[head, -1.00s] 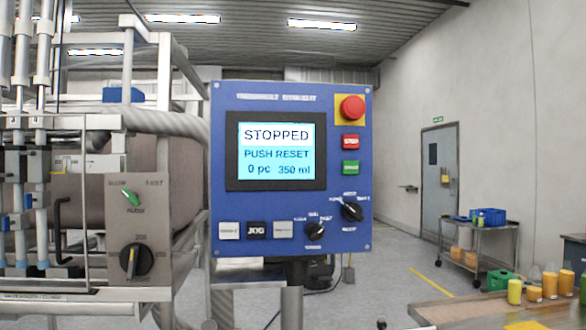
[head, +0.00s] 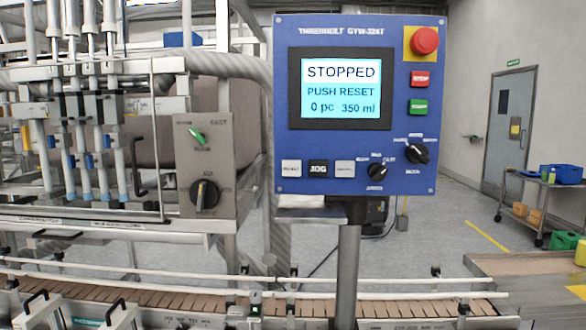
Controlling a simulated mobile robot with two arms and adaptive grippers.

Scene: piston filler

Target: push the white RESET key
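The blue control panel (head: 302,120) stands upright on a post, right of the middle of the head view. Its screen (head: 341,90) reads STOPPED, PUSH RESET, 0 pc, 350 ml. Along the panel's lower edge sit a white key (head: 291,168), a black JOG key (head: 318,169) and a second white key (head: 345,169). The small lettering on both white keys is too blurred to read surely, so I cannot tell which is RESET. Neither of my grippers is in view, and nothing covers the keys.
A red emergency button (head: 425,40), a red key (head: 421,79) and a green key (head: 418,107) are on the panel's right side. Black rotary knobs (head: 377,171) sit beside the white keys. A conveyor (head: 400,307) with rails runs below. A grey knob box (head: 207,165) stands left.

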